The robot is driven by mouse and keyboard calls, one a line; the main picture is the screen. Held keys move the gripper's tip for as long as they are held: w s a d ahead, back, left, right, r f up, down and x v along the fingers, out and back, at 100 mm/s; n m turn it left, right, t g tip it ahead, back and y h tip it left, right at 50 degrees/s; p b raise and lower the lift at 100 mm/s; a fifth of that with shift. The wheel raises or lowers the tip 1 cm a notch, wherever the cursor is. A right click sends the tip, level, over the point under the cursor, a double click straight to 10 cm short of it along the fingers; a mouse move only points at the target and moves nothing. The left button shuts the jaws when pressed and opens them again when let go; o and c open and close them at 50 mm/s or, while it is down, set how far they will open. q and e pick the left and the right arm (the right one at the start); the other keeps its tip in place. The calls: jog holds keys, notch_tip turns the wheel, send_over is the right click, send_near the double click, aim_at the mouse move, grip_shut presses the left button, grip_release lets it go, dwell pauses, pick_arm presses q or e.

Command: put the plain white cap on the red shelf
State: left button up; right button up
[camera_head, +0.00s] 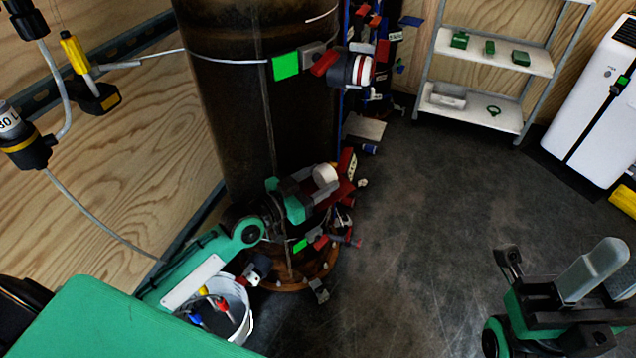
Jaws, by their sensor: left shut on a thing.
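My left gripper (297,198) is in front of the dark cylinder's lower part and is shut on a white cap (325,175). The cap looks plain and points up and to the right, clear of the floor. Red panels (349,163) with a pale label are just right of the cap; I cannot tell whether they belong to the red shelf or whether the cap touches them. My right gripper (550,285) is at the lower right. A pale translucent rounded piece (592,270) stands at it; I cannot tell whether it is held.
A large dark cylinder (230,110) fills the centre left. A white bucket (235,310) with coloured fittings stands below my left arm. A white rack (490,110) with green parts and a white appliance (597,90) stand behind. The middle floor (430,210) is clear.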

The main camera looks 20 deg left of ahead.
pick_arm(q)
jog(key=o, duration=1.3)
